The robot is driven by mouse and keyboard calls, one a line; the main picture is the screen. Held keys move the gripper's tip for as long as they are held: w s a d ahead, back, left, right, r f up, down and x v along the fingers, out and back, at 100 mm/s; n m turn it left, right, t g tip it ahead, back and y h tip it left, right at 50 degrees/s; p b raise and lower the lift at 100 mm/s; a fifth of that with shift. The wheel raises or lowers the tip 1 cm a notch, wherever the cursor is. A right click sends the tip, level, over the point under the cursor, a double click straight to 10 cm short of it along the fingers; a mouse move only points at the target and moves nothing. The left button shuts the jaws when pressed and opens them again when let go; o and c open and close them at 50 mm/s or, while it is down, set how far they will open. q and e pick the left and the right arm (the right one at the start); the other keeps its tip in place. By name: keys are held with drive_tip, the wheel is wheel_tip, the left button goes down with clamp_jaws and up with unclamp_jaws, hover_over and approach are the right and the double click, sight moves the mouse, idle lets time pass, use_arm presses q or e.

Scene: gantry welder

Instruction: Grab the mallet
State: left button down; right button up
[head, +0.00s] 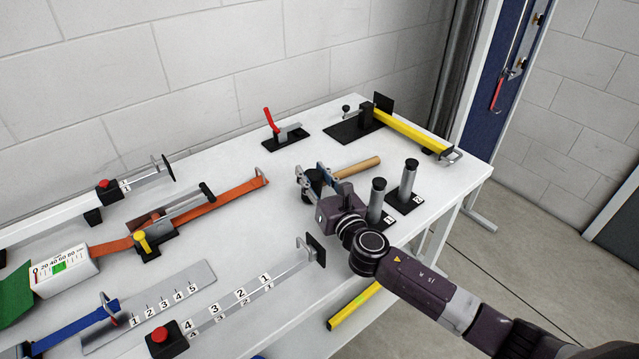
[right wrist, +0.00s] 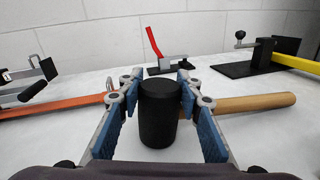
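The mallet has a black cylindrical head (right wrist: 160,115) and a light wooden handle (right wrist: 245,103). It lies on the white table, and the handle (head: 357,167) also shows in the head view, pointing right and away. My right gripper (head: 313,174) is low at the table around the mallet head. In the right wrist view its blue-padded fingers (right wrist: 157,92) stand on both sides of the head. A gap shows at the left finger, while the right finger is very close to the head; contact there is unclear. My left gripper is not in view.
Two upright grey cylinders with black tops (head: 378,200) (head: 407,181) stand just right of my gripper. A red-handled clamp (head: 285,133) and a yellow-bar fixture (head: 405,130) are behind. A numbered rail (head: 240,303) is at front left.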

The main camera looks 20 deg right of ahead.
clamp_jaws()
drive_tip(key=shift+r, duration=0.1)
